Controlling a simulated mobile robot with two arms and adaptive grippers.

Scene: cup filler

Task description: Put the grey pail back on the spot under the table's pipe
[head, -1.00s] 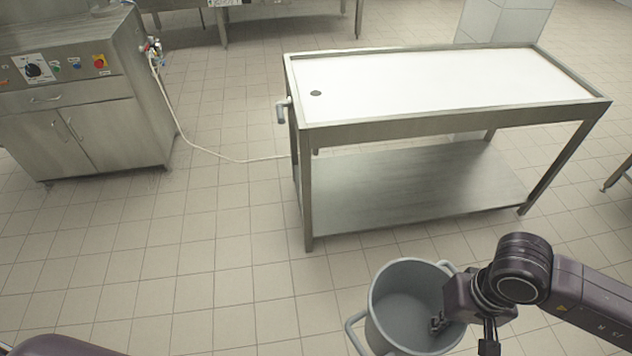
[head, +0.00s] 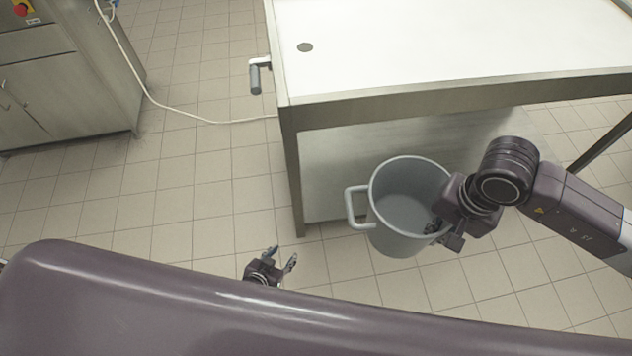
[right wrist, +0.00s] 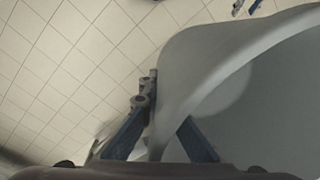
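The grey pail (head: 395,215) hangs upright in front of the table's left part, with a handle on its left side. My right gripper (head: 437,228) is shut on its right rim. In the right wrist view the fingers (right wrist: 160,135) sit on either side of the pail's wall (right wrist: 260,105). The table's pipe (head: 256,76) sticks out from the table's left end and bends down. My left gripper (head: 279,260) is open and empty, low in the head view, left of the pail. No mark shows on the floor under the pipe.
A white hose (head: 180,115) runs from the steel cabinet (head: 70,75) to the table. The tiled floor left of the table is otherwise clear.

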